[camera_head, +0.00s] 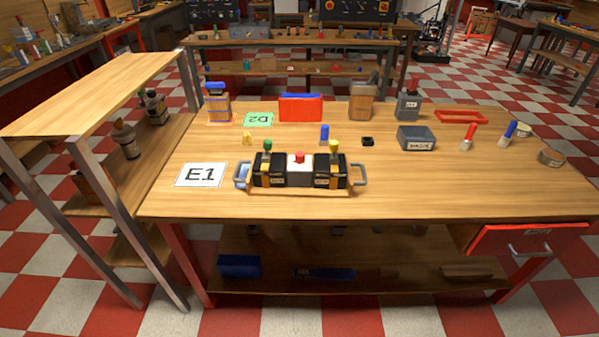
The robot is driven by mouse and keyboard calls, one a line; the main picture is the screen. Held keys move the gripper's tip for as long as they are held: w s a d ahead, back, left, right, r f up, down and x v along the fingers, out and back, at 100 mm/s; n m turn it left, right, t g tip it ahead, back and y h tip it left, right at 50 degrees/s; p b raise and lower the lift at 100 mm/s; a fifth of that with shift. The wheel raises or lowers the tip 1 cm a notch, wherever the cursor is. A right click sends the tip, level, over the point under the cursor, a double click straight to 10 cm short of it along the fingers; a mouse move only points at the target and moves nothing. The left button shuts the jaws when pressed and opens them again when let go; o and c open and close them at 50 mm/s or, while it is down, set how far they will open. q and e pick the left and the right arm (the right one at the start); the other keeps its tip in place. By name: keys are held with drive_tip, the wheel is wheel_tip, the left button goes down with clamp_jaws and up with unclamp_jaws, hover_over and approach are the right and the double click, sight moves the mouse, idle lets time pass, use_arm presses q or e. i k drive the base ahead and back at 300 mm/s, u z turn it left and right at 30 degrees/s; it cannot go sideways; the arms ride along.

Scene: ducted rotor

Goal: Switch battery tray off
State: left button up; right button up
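The battery tray (297,192) stands on the wooden workbench, left of the middle, right of a white card marked E1 (200,174). It has a blue-grey handle at its left (241,175) and right (359,175) ends. Two dark battery blocks sit on it, the left one (269,170) with a green knob on top and the right one (329,171) with a yellow knob. Between them is a white box (299,172) with a red button (299,157) on top. I cannot tell from its look whether the button is pressed. Neither of my grippers is in view.
Behind the tray are a green D2 card (258,119), a red bin (300,108), a blue cylinder (324,132) and a grey box (416,138). A red drawer (528,239) juts out at the front right. A shelf (95,90) stands left. The bench front is clear.

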sight(300, 156)
drive_tip(key=u, duration=0.05)
drive_tip(key=k, duration=1.15)
drive_tip(key=z, duration=1.05)
drive_tip(key=i, duration=1.15)
drive_tip(key=u, duration=0.35)
